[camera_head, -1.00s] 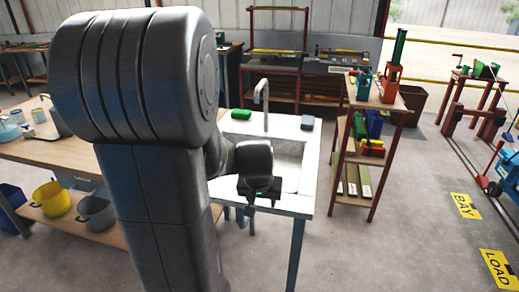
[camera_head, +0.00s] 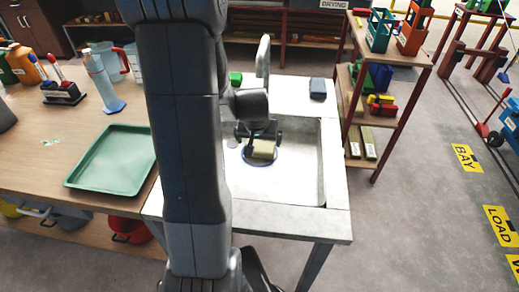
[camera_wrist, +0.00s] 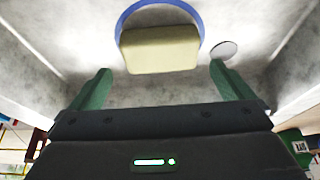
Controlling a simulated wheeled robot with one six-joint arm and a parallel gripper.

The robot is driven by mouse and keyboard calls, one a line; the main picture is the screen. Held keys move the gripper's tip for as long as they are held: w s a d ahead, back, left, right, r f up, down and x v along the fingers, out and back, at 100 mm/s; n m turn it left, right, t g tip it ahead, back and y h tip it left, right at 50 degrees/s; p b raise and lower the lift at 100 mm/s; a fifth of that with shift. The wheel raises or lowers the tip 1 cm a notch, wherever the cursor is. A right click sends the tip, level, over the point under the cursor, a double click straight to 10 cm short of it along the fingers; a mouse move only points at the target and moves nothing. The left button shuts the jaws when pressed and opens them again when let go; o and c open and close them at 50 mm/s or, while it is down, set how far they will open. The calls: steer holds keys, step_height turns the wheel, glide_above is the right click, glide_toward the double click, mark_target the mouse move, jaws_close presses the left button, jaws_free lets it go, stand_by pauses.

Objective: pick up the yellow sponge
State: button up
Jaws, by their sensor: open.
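The yellow sponge (camera_head: 264,149) is a pale yellow block in the sink basin. It lies on or in a round blue-rimmed dish, and I cannot tell which. In the wrist view the sponge (camera_wrist: 160,49) sits at top centre, beyond the fingertips and between their lines. The blue rim (camera_wrist: 198,18) curves around its far side. My gripper (camera_head: 258,136) is over the sink, just above and behind the sponge in the head view. In the wrist view its two green fingers (camera_wrist: 160,82) are wide apart with nothing between them.
The white sink (camera_head: 310,160) has raised walls around the basin. A round drain (camera_wrist: 223,50) lies right of the sponge. A green tray (camera_head: 112,157) lies on the wooden table at left.

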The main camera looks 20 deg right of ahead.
mark_target(259, 146)
steer(key=shift+x, duration=2.35)
steer(key=c, duration=0.8)
steer(key=shift+o, duration=0.2)
step_height(259, 146, up, 10)
steer(key=shift+p, duration=0.35)
steer(key=o, duration=0.5)
steer(key=shift+c, duration=0.2)
steer(key=c, duration=0.3)
